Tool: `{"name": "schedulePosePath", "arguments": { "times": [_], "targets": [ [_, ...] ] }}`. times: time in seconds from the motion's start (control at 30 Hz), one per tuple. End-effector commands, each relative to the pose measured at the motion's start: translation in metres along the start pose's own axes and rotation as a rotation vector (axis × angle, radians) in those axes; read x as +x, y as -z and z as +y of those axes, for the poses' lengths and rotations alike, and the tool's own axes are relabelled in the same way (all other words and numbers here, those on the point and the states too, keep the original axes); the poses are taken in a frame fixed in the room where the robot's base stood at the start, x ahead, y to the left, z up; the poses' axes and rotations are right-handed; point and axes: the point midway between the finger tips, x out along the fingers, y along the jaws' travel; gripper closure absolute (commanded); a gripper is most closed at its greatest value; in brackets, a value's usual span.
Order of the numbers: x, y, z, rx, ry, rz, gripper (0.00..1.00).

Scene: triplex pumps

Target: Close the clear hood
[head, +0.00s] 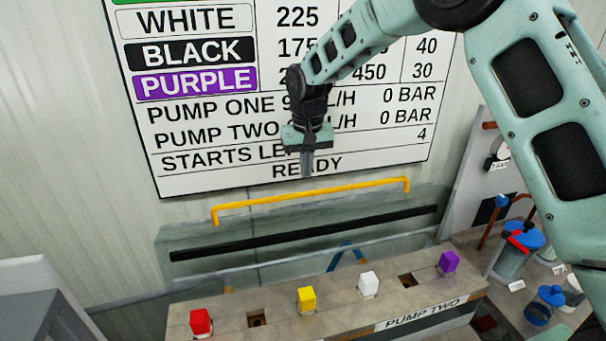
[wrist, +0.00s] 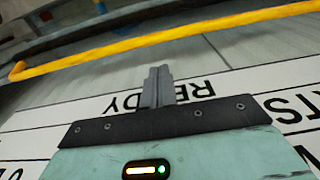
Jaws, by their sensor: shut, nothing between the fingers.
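The clear hood (head: 300,220) stands raised behind the pump bench as a see-through greyish panel, with a dark bar across it. Its yellow handle (head: 312,194) runs along the top edge. The handle also crosses the upper part of the wrist view (wrist: 170,39). My gripper (head: 307,173) is shut and empty, pointing down in front of the wall sign. Its tips appear just above the middle of the handle in the head view. In the wrist view, the closed fingers (wrist: 157,72) point towards the handle with a visible gap. The hood's hinges cannot be made out.
The bench (head: 440,292) carries red (head: 201,322), yellow (head: 306,299), white (head: 369,283) and purple (head: 449,261) blocks and two dark openings. Blue-lidded vessels (head: 512,252) stand at right. The wall sign (head: 230,178) is close behind my gripper. A grey box stands at lower left.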

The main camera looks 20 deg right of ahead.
Motion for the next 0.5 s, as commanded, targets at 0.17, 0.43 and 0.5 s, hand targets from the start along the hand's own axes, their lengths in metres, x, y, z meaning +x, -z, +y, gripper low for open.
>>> {"name": "schedulePosePath", "arguments": {
  "times": [0.17,0.43,0.5],
  "targets": [
    [0.026,-0.002,0.0,0.0,0.0,-0.006,1.0],
    [0.071,-0.002,0.0,-0.001,0.0,-0.005,1.0],
    [0.079,-0.001,0.0,-0.001,0.001,-0.003,1.0]
  ]
}}
